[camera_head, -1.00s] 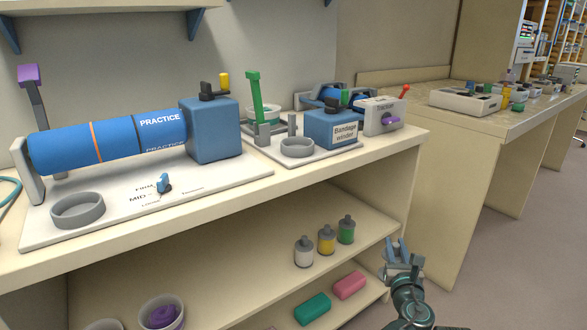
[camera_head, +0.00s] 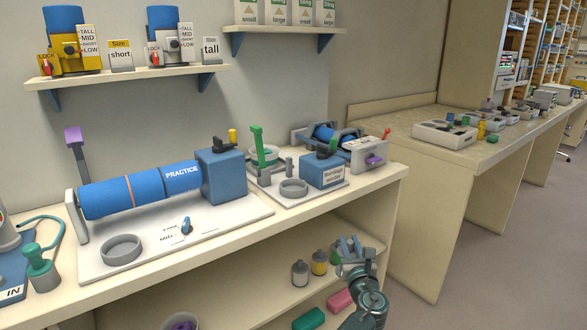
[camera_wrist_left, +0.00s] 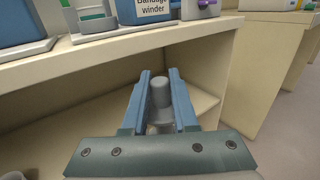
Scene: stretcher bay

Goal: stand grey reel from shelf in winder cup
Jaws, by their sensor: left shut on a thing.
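My left gripper (camera_head: 350,246) is in front of the lower shelf, below the bench top's right end. In the left wrist view its blue fingers (camera_wrist_left: 160,100) are shut on the grey reel (camera_wrist_left: 161,93), whose narrow round top shows between them; its lower part is mostly hidden. The winder cup (camera_head: 293,188), a grey ring, sits on the white base in front of the blue bandage winder (camera_head: 322,174). The cup looks empty. The winder also shows at the top of the left wrist view (camera_wrist_left: 150,10). My right gripper is out of view.
A second grey ring (camera_head: 122,249) is on the practice board. The bench edge (camera_head: 375,188) lies above my gripper. Open floor (camera_head: 455,270) is to the right.

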